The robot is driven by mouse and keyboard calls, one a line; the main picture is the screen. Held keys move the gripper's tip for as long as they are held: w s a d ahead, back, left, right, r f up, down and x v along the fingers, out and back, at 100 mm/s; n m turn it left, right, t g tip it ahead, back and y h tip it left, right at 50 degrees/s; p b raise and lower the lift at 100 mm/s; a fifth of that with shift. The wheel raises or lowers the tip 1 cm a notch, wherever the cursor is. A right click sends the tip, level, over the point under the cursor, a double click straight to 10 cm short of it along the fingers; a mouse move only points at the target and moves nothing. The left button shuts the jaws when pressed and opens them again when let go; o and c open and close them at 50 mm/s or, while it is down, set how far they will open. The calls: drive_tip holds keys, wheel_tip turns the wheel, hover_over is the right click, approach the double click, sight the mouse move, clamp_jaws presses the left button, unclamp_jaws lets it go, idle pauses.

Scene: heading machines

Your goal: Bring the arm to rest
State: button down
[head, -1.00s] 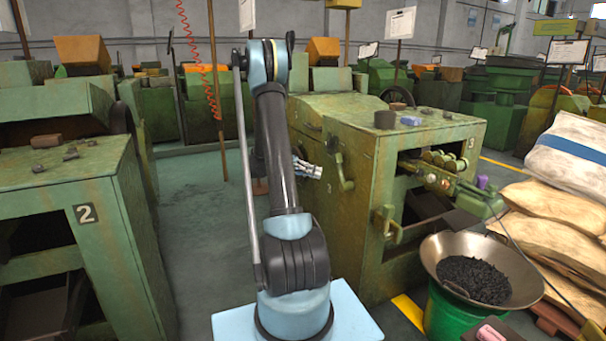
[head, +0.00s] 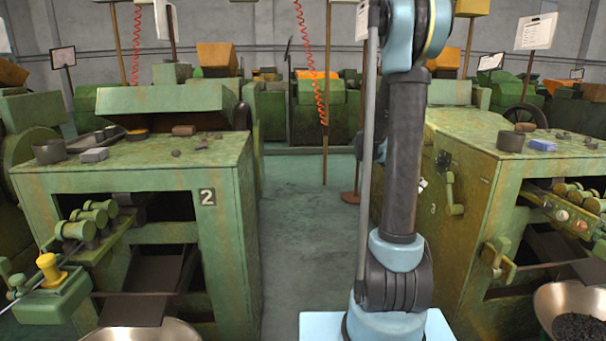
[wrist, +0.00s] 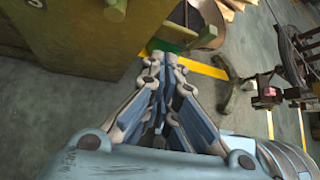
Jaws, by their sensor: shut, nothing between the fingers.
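My arm stands upright in the head view, right of the middle, in front of the gap between two green machines. My gripper (wrist: 162,62) shows in the wrist view with its fingers together and nothing between them. It points past the corner of a green machine. In the head view the gripper is almost wholly hidden behind my arm. Only a small light part shows at the arm's right edge, beside the right machine (head: 470,180).
The left machine (head: 222,240), marked 2, stands close on the left. A metal bowl of dark pieces (head: 578,325) is at the lower right. Grey floor (head: 305,215) lies open between the machines. The wrist view shows floor with yellow lines (wrist: 205,69).

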drive_tip(key=s+a+f+m+t+y, duration=0.1)
drive_tip(key=s+a+f+m+y, duration=0.1)
drive_tip(key=s+a+m, duration=0.4)
drive_tip(key=s+a+f+m+t+y, duration=0.2)
drive_tip(key=s+a+m, duration=0.4)
drive_tip(key=s, duration=0.5)
drive_tip(key=s+a+f+m+t+y, duration=0.1)
drive_tip(key=s+a+f+m+y, duration=0.3)
drive_tip(key=s+a, duration=0.5)
drive_tip(key=a+m+y, duration=0.1)
drive_tip(key=m+y, duration=0.1)
drive_tip(key=m, duration=0.1)
drive_tip(key=shift+s+t, duration=0.2)
drive_tip(key=shift+t, duration=0.2)
drive_tip(key=shift+f, duration=0.1)
